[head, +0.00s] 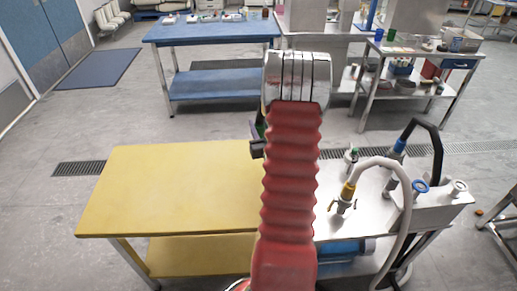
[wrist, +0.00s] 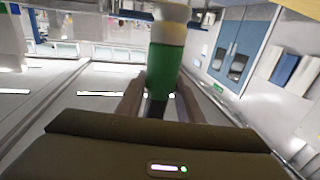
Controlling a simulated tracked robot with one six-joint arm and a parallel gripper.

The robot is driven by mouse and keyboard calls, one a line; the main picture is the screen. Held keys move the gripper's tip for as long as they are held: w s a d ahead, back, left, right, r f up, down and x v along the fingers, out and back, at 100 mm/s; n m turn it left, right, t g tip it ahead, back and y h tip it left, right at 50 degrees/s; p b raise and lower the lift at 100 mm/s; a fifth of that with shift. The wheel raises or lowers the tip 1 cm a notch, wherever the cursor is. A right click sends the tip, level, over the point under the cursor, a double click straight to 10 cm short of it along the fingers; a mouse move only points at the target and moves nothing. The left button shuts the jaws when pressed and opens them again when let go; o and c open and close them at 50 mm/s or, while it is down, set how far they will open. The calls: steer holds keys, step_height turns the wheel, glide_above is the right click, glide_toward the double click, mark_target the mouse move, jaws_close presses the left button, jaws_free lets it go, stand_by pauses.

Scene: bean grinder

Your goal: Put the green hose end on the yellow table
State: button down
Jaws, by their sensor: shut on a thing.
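The green hose end (wrist: 172,68) stands between the two fingers of my gripper (wrist: 160,102) in the wrist view, a green cylinder with a cream part at its top. My gripper is shut on it. In the head view my red-sleeved arm hides most of the gripper; a dark part of it (head: 257,149) and a sliver of green show left of the arm. They appear near the back right edge of the yellow table (head: 160,190). I cannot tell their height above it. The visible tabletop is bare.
A steel bench (head: 350,222) adjoins the yellow table's right side, with a yellow-collared hose fitting (head: 347,192), blue-collared fittings and looping hoses. A blue table (head: 210,31) and a steel cart (head: 425,52) stand behind.

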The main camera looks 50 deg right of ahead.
steer(key=shift+f, duration=1.85)
steer(key=shift+f, duration=0.15)
steer(key=shift+f, duration=1.95)
steer(key=shift+f, duration=0.1)
steer(key=c, duration=1.2)
jaws_free()
steer(key=shift+s+a, duration=0.1)
steer(key=v, duration=1.1)
steer(key=shift+s+a, duration=0.3)
